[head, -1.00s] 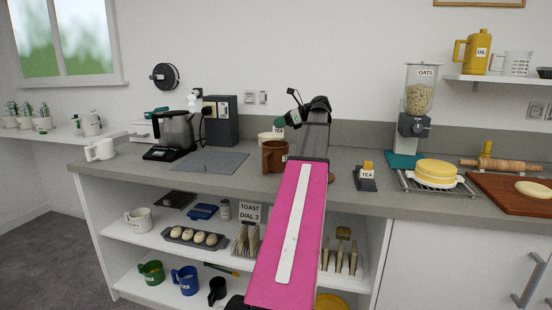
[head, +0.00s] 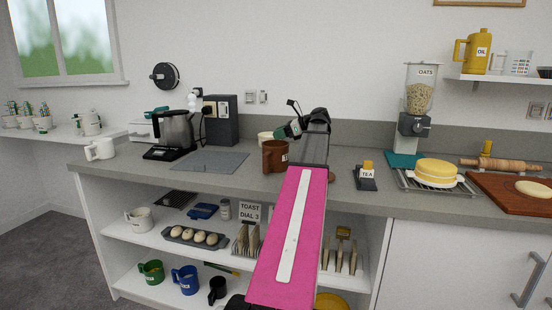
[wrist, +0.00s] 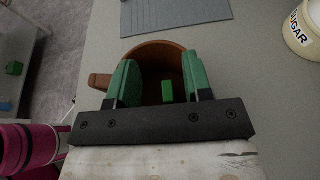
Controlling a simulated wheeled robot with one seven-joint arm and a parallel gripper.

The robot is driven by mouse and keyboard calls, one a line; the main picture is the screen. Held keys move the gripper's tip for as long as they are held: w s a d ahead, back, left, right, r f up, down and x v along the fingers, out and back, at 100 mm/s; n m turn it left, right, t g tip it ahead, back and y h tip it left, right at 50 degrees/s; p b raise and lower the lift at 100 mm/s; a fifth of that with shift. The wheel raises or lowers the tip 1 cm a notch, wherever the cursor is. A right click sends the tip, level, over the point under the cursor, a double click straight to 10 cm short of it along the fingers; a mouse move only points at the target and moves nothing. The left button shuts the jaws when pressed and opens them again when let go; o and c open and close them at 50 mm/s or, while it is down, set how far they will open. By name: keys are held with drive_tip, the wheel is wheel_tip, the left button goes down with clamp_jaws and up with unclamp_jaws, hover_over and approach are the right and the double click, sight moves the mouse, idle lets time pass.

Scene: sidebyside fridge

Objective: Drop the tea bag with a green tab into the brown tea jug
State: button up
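The brown tea jug (head: 275,158) stands on the grey counter, upright, with its handle to the left in the wrist view (wrist: 100,81). My gripper (head: 288,130) is just above the jug and slightly right of it in the head view. In the wrist view its green fingers (wrist: 157,84) are wide apart over the jug's mouth. A small green tab (wrist: 167,91) shows between them, apart from both, against the jug's dark inside. The rest of the tea bag is hidden. I cannot tell how deep the tab lies.
A cream sugar jar (wrist: 300,28) stands beyond the jug. A grey mat (head: 209,161) lies to the left, near a glass kettle (head: 176,131). A tea holder (head: 366,177) with a yellow tab stands to the right.

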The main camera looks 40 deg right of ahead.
drive_tip(key=shift+d, duration=0.1)
drive_tip(key=v, duration=1)
drive_tip(key=shift+s+d+r, duration=0.2)
drive_tip(key=shift+s, duration=0.05)
